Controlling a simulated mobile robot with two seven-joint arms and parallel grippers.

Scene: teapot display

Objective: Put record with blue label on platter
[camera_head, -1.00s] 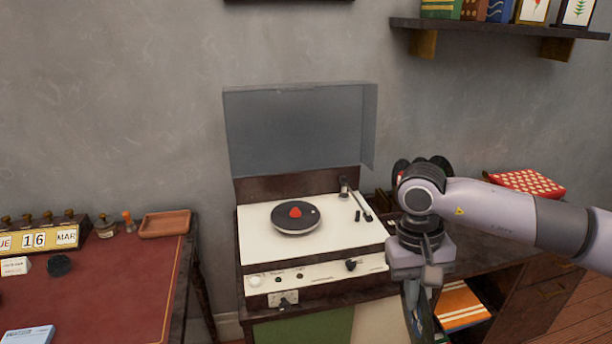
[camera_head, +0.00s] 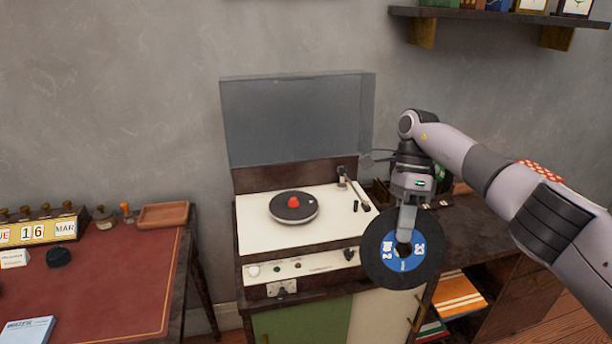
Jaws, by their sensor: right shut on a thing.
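The black record with a blue label (camera_head: 377,263) hangs upright in front of the cabinet, its label facing me. My right gripper (camera_head: 404,240) is shut on it near the centre hole, fingers pointing down. The platter (camera_head: 290,207) is a black disc with a red centre piece on the white deck of the record player (camera_head: 255,232), left of and behind the record. The platter carries no blue-label record. The record hides the front right corner of the player. My left gripper is out of view.
The player's clear lid (camera_head: 295,120) stands open behind the deck. The tonearm (camera_head: 350,184) is at the deck's right. A red-topped desk (camera_head: 110,285) with a calendar (camera_head: 38,230) is at left. A wall shelf (camera_head: 490,18) is at upper right.

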